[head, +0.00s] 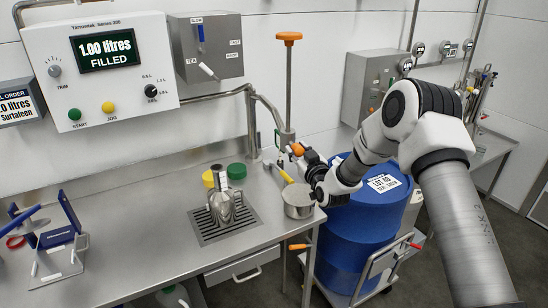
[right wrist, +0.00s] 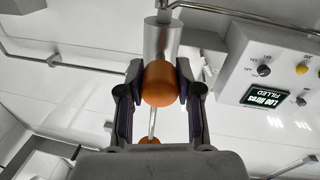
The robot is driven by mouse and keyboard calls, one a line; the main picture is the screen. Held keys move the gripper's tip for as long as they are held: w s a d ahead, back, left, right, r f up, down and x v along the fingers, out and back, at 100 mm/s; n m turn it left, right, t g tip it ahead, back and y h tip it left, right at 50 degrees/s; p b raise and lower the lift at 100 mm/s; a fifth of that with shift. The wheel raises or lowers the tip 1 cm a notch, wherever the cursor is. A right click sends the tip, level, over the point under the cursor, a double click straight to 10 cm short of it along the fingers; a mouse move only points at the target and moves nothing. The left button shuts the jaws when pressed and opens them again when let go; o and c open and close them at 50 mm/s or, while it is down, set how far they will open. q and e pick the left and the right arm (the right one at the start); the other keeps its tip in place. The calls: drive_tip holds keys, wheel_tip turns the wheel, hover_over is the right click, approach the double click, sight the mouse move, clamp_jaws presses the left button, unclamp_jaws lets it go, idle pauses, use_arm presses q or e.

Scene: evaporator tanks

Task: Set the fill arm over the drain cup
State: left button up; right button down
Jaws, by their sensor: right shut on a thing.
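The fill arm (head: 266,103) is a bent steel pipe from the wall riser, ending in a steel spout head (head: 285,138) with an orange ball knob (head: 297,150). My right gripper (head: 302,152) is shut on this knob. In the right wrist view the knob (right wrist: 158,84) sits between both fingers, with the steel cylinder (right wrist: 160,38) behind it. A round steel cup (head: 298,203), seemingly the drain cup, stands at the bench's right edge, below the spout head in the picture. I cannot tell whether the spout is directly over it. My left gripper is not in view.
A steel jug (head: 224,208) stands on the drain grate (head: 203,228). Yellow (head: 208,179) and green (head: 237,171) lids lie behind it. A blue drum (head: 345,235) stands right of the bench. The control panel (head: 100,75) reads 1.00 litres filled. The bench's middle left is clear.

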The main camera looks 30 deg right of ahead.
drive_tip(key=d+n+y, duration=0.2)
drive_tip(key=d, duration=0.4)
drive_tip(key=shift+d+y, duration=0.25)
drive_tip(key=shift+y, duration=0.15)
drive_tip(key=shift+r, duration=0.1)
drive_tip(key=c, duration=0.9)
unclamp_jaws()
drive_tip(key=shift+o, duration=0.7)
drive_tip(key=shift+w+a, duration=0.1)
